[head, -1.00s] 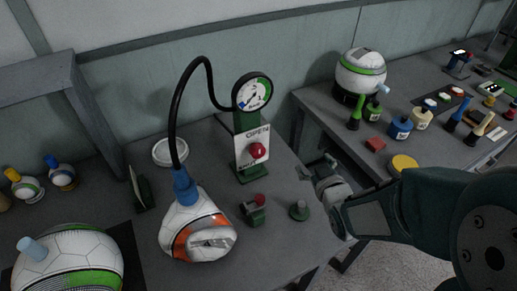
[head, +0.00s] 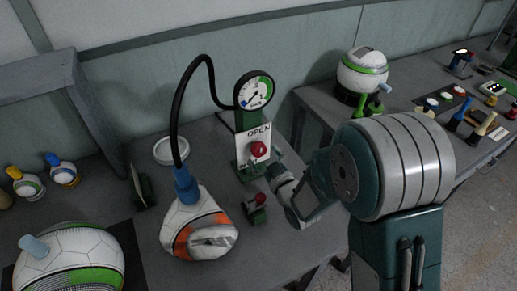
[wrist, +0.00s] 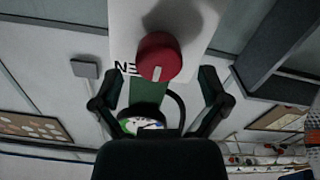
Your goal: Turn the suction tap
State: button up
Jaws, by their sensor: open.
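The suction tap is a round red knob (head: 259,149) on a white panel marked OPEN (head: 254,133). The panel sits on a green post below a pressure gauge (head: 255,91). My gripper (head: 277,178) is just right of and below the knob in the head view, apart from it. In the wrist view, the red knob (wrist: 158,57), with a pale mark on its rim, lies ahead between my two spread fingers (wrist: 165,74). The fingers are open and empty. The view there is upside down, with the gauge (wrist: 142,124) partly hidden by my gripper.
A deflated ball (head: 197,228) with a blue hose fitting (head: 186,185) lies left of the post. A small red-topped green device (head: 257,208) stands close in front of it. A second bench (head: 330,111) with a ball and bottles is at right.

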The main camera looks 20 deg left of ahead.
jog(key=shift+x, duration=1.35)
jog(key=c, duration=1.1)
jog(key=shift+c, duration=0.2)
